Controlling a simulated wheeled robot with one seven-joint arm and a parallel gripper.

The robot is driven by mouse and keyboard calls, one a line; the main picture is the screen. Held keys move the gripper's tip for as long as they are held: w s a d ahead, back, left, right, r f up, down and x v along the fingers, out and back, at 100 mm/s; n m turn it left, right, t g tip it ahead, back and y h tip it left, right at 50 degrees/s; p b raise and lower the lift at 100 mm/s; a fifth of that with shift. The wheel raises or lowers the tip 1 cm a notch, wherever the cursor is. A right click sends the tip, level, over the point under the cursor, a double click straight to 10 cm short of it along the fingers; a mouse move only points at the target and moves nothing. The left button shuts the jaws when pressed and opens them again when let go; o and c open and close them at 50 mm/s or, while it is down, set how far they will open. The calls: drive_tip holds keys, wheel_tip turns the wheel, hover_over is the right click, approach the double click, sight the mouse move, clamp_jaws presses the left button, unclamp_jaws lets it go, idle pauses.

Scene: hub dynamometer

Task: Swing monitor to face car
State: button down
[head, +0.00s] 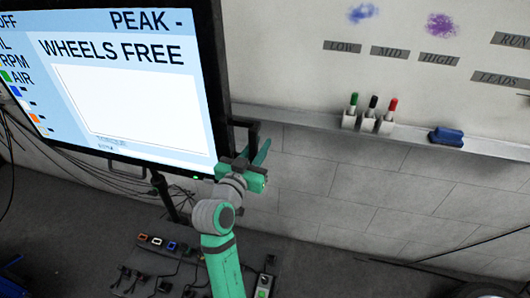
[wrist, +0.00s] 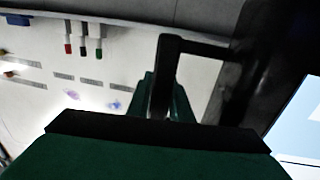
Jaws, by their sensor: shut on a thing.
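The monitor (head: 140,95) is a large black-framed screen at the upper left of the head view, reading "WHEELS FREE" and "PEAK -". It stands on a dark post (head: 162,192). A black handle (head: 250,124) sticks out from its right edge. My green gripper (head: 258,160) is at that lower right edge, shut on the handle. In the wrist view the handle (wrist: 185,45) runs down between my green fingers (wrist: 165,95). Part of the bright screen (wrist: 300,125) shows at the right of that view. The car is not in view.
A whiteboard (head: 400,55) with a ledge (head: 310,118) is behind. The ledge holds green, black and red markers (head: 372,115) and a blue eraser (head: 447,136). Cables (head: 75,165) hang behind the monitor. A connector panel (head: 165,245) lies below.

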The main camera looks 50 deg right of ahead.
drive_tip(key=shift+w+a+t, duration=0.3)
drive_tip(key=shift+w, duration=0.25)
drive_tip(key=c, duration=1.6)
unclamp_jaws()
drive_tip(key=shift+w, duration=0.1)
drive_tip(key=shift+c, duration=0.2)
drive_tip(key=shift+s, duration=0.2)
drive_tip(key=v, duration=1)
drive_tip(key=shift+a, duration=0.4)
